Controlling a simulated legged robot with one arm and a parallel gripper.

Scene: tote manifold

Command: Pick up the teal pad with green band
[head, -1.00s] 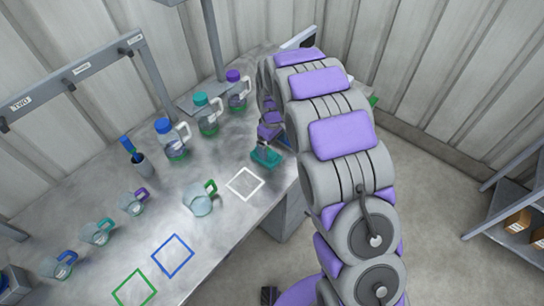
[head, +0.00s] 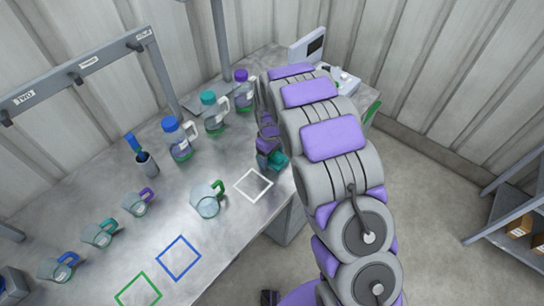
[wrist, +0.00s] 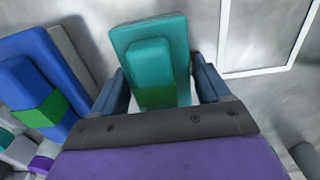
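The teal pad with green band (head: 278,161) lies at the table's right edge, partly hidden by my gripper in the head view. In the wrist view the teal pad (wrist: 150,50) has a wide flat base and a raised block with a green band near my gripper. My gripper (wrist: 162,82) is down over it, with one finger on each side. The fingers stand wide apart, and a gap shows between the block and the right finger.
A blue pad with a green band (wrist: 40,100) lies close on the left in the wrist view. A white square outline (head: 253,185) is marked on the table. Several jugs, including a green-handled one (head: 208,203), stand to the left. A scale-like device (head: 308,48) is at the back.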

